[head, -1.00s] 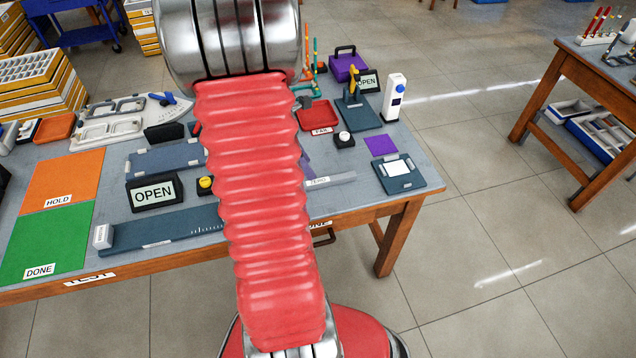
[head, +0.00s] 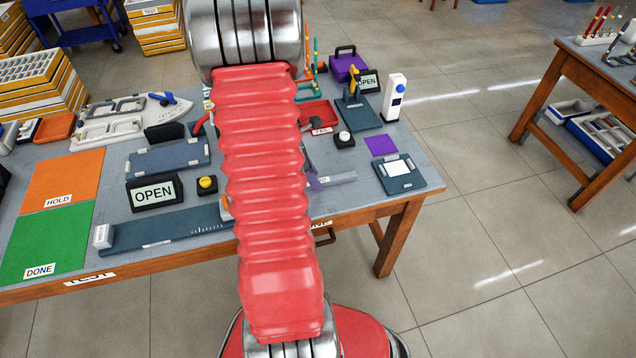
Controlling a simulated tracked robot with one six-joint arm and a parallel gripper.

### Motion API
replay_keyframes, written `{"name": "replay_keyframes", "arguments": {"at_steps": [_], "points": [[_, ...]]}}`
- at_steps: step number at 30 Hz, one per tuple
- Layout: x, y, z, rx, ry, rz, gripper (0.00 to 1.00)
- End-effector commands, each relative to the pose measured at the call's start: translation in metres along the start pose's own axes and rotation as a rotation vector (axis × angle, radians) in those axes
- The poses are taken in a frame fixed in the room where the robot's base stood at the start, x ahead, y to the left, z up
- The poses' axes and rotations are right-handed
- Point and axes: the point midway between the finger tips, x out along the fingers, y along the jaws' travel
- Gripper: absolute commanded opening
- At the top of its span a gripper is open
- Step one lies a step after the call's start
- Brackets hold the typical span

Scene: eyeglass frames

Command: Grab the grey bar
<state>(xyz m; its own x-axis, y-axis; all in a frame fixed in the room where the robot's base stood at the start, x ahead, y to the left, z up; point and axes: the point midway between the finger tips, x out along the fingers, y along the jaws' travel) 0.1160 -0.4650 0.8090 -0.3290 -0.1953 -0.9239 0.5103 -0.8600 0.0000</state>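A purple piece (head: 314,182) shows at the arm's edge by the bar. My arm crosses the middle of the view and my gripper is hidden behind it, so its fingers and any contact with the bar cannot be seen.
A long dark slate-blue scale plate (head: 170,231) with a white end block lies left of my arm. A black OPEN sign (head: 154,194) and yellow button (head: 207,184) stand behind it. A red tray (head: 318,114) and a blue-grey pad (head: 397,178) are right of the arm.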

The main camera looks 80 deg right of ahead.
Motion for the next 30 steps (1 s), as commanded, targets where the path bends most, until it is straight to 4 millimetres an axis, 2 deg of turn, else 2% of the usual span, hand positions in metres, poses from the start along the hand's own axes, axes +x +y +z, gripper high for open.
{"name": "replay_keyframes", "arguments": {"at_steps": [5,20,30], "points": [[0.0109,-0.0001,0.0002,0.000,0.000,0.000,0.39],[0.0107,0.0001,0.0005,0.001,0.000,0.001,0.39],[0.0108,0.0000,0.0006,0.001,0.000,0.001,0.17]]}}
